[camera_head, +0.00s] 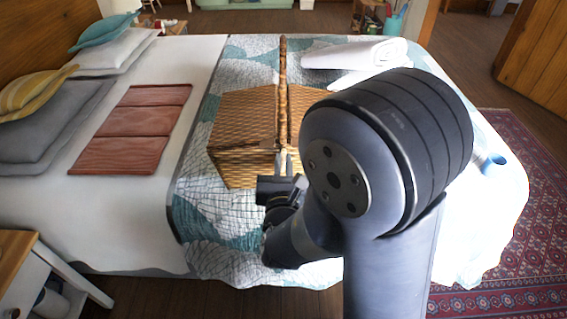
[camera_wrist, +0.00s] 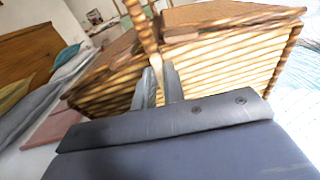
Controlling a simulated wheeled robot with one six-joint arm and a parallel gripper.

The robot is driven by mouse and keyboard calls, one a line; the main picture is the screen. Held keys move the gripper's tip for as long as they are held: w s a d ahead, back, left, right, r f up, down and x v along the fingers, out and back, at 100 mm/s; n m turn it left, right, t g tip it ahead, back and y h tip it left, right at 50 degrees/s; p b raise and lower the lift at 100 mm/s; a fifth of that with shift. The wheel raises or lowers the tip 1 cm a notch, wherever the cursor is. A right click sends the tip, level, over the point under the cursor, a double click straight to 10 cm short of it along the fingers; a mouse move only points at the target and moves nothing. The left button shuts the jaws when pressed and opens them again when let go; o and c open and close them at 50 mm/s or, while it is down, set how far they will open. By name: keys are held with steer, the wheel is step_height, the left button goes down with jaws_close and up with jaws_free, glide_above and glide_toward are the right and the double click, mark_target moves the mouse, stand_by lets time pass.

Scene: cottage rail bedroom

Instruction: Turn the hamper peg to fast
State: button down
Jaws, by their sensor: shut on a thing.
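The wicker hamper (camera_head: 240,118) stands on the patterned quilt, with a tall handle (camera_head: 283,75) arching over its middle. Its lid looks shut. In the wrist view the slatted hamper wall (camera_wrist: 225,68) fills the space ahead, with the handle (camera_wrist: 141,25) rising just beyond my fingers. My gripper (camera_head: 284,162) is at the hamper's near side, below the handle's near end. Its two fingers also show in the wrist view (camera_wrist: 158,88), close together against the hamper front. They are shut on the peg, which is mostly hidden between them, so its angle cannot be told.
Folded reddish cloth (camera_head: 135,127) lies on the bed to the left, near grey and yellow pillows (camera_head: 40,92). A rolled white towel (camera_head: 355,53) lies behind the hamper. A blue cup (camera_head: 494,160) is at the right. A nightstand (camera_head: 30,270) is at the lower left.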

steer(key=shift+n, duration=0.6)
steer(key=c, duration=1.5)
jaws_free()
steer(key=shift+s+a, duration=0.2)
steer(key=shift+s, duration=5.25)
